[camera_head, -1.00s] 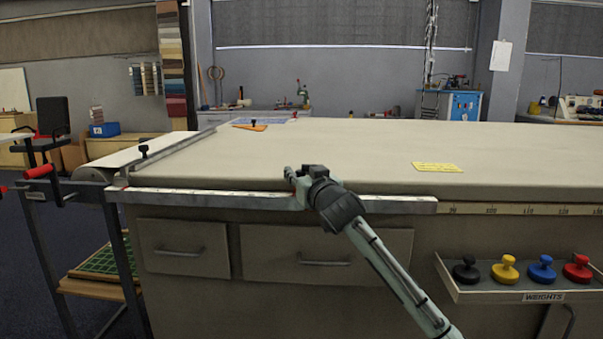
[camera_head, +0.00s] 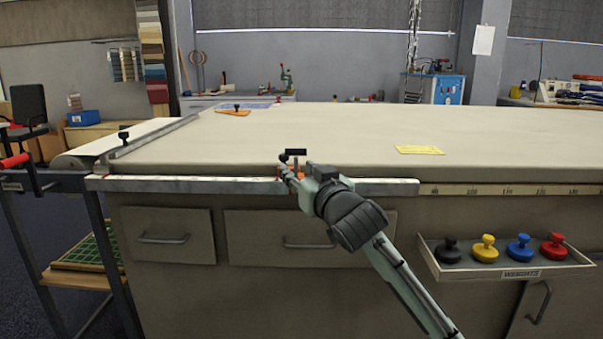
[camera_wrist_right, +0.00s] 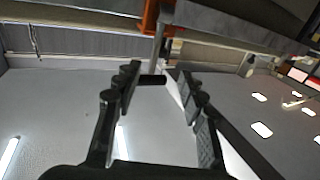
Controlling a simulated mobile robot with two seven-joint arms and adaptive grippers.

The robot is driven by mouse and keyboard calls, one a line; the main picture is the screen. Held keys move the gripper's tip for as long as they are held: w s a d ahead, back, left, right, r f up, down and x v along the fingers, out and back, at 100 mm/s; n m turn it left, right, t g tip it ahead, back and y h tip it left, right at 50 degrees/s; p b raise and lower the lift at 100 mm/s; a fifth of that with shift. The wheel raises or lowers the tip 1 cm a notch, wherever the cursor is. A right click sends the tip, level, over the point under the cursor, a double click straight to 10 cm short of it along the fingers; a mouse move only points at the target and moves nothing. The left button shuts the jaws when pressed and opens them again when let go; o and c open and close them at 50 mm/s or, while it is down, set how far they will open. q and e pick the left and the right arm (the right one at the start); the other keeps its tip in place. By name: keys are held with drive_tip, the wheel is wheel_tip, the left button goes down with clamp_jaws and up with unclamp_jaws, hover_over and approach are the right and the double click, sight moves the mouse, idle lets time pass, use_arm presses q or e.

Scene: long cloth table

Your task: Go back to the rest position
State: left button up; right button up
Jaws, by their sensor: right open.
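My right gripper (camera_head: 290,172) is at the front edge of the long cloth table (camera_head: 330,135), its arm coming up from the lower right. It is open. A small orange clamp (camera_wrist_right: 150,17) sits at the table edge. In the right wrist view its grey rod (camera_wrist_right: 159,48) ends in a black crossbar (camera_wrist_right: 152,80) close to the fingertips, seemingly between them; I cannot tell whether they touch it. In the head view the black crossbar (camera_head: 295,152) shows just above the gripper, which hides part of the clamp. My left gripper is not in view.
A metal straightedge (camera_head: 200,185) runs along the table front, above drawers. A yellow card (camera_head: 420,150) and an orange piece (camera_head: 233,112) lie on the table. A tray (camera_head: 470,272) of colored weights projects at right. The tabletop middle is clear.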

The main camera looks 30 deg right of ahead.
drive_tip(key=shift+s+a, duration=0.1)
drive_tip(key=shift+s, duration=0.45)
drive_tip(key=s+a+f+n+g+p, duration=0.1)
drive_tip(key=s+f+g, duration=0.3)
drive_tip(key=f, duration=0.9)
drive_tip(key=s+f+g+p, duration=0.2)
drive_tip(key=s+f+g, duration=0.15)
drive_tip(key=f, duration=1.05)
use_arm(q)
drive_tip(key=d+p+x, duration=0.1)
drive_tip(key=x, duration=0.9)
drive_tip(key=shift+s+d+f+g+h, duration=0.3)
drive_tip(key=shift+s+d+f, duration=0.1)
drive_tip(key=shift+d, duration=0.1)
use_arm(e)
drive_tip(key=s+a+f+n+g, duration=0.1)
drive_tip(key=s+a+f+g, duration=0.1)
drive_tip(key=s+f, duration=0.8)
drive_tip(key=s+a+f+n+g+y, duration=0.1)
drive_tip(key=s+a+f+g, duration=0.1)
drive_tip(key=s+f+g, duration=0.3)
drive_tip(key=s+f, duration=0.4)
drive_tip(key=s, duration=0.4)
drive_tip(key=shift+s+a+f, duration=0.2)
drive_tip(key=shift+a+f, duration=0.15)
